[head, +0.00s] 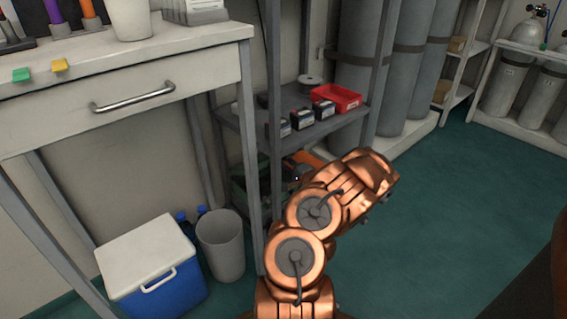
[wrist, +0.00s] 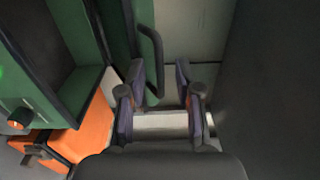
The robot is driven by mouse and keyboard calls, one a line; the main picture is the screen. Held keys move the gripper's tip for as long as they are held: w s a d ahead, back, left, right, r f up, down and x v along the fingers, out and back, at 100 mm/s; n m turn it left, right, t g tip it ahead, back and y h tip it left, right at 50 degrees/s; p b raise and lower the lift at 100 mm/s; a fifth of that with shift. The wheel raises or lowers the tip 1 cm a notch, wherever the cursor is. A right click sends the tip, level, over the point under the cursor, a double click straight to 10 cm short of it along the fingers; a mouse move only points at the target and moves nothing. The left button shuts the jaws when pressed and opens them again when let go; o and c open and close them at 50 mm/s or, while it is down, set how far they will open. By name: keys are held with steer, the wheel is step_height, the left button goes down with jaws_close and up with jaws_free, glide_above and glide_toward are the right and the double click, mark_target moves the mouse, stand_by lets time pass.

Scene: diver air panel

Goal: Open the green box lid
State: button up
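The green box is partly visible on the lower part of the rack in the head view, a dark green shape (head: 287,200) largely hidden by a post and my arm. In the wrist view, green walls (wrist: 88,88) frame a dark recess at the left. A green panel (wrist: 113,40) with a black bar handle (wrist: 155,58) stands at the upper middle; I cannot tell for sure whether it is the lid. My gripper (wrist: 161,100) is open, fingers apart, with the handle's lower end showing between them. I cannot tell whether they touch it. The head view hides my fingers behind my arm.
An orange object (wrist: 88,128) lies beside the green walls. The shelf above (head: 318,125) holds a red bin (head: 337,99) and small boxes. A grey bin (head: 221,248) and a blue cooler (head: 160,285) stand left of my arm. Floor at the right is clear.

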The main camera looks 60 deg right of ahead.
jaws_close()
stand_by(0.3)
steer(key=shift+r, duration=0.1)
